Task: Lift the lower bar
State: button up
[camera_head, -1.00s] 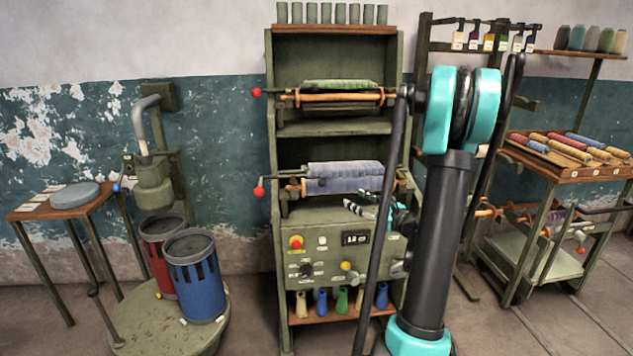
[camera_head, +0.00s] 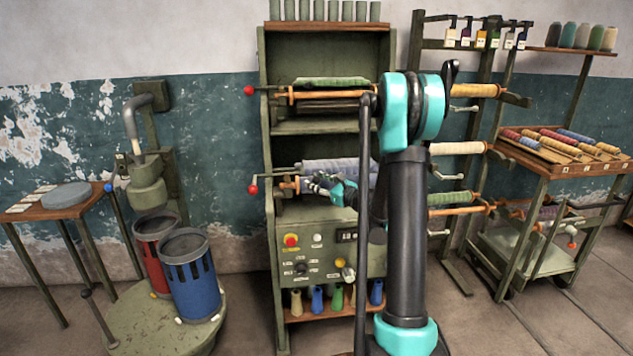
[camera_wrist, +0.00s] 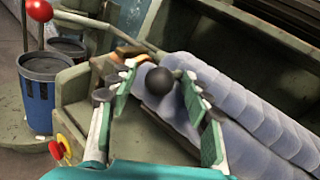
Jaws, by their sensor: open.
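The lower bar is a thin rod with a red ball end (camera_head: 252,190) at the lower opening of the green cabinet. In the wrist view its red ball (camera_wrist: 39,11) is at the upper left, and the rod (camera_wrist: 95,24) runs right towards the pale blue-grey yarn roll (camera_wrist: 250,115). My gripper (camera_wrist: 158,78) is open, its green-padded fingers either side of a black ball (camera_wrist: 159,81). Whether the pads touch this ball, and what it is fixed to, I cannot tell. In the head view my gripper (camera_head: 322,187) is in front of the grey yarn roll (camera_head: 335,165).
A similar upper bar with a red ball (camera_head: 249,90) carries green yarn. The control panel (camera_head: 322,248) is below my gripper. Blue (camera_head: 194,285) and red bins stand left. A rack with yarn rods and a trolley (camera_head: 530,225) stand right.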

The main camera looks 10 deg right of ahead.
jog(key=shift+w+a, duration=0.25)
jog(key=shift+w, duration=0.15)
jog(key=shift+s+a, duration=0.1)
grip_shut()
